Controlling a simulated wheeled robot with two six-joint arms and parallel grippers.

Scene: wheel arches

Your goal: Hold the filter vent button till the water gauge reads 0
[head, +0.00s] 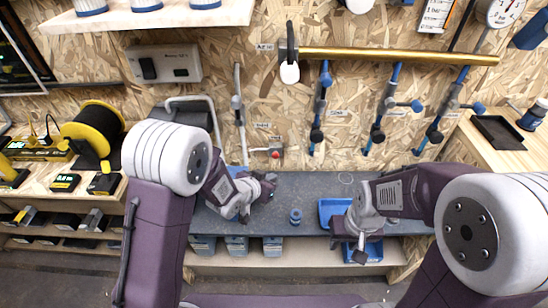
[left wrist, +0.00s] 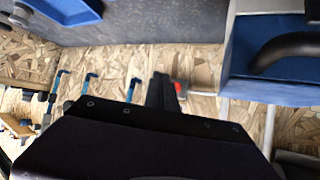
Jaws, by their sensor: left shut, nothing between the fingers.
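A small red button (head: 275,154) sits at the end of a short grey fitting on the chipboard wall, above the back edge of the dark bench. I cannot read its label. It also shows in the left wrist view (left wrist: 180,87), just right of my fingertips. My left gripper (head: 268,183) is shut and empty, below the button; contact cannot be made out. Its fingers show in the left wrist view (left wrist: 163,86).
The blue tray (head: 330,208) and a small blue cylinder (head: 295,216) stand on the dark bench (head: 310,184). Several blue-handled clamps (head: 321,105) hang on the wall beneath a brass bar (head: 400,56). A yellow-and-black spool (head: 93,128) stands on the left shelf.

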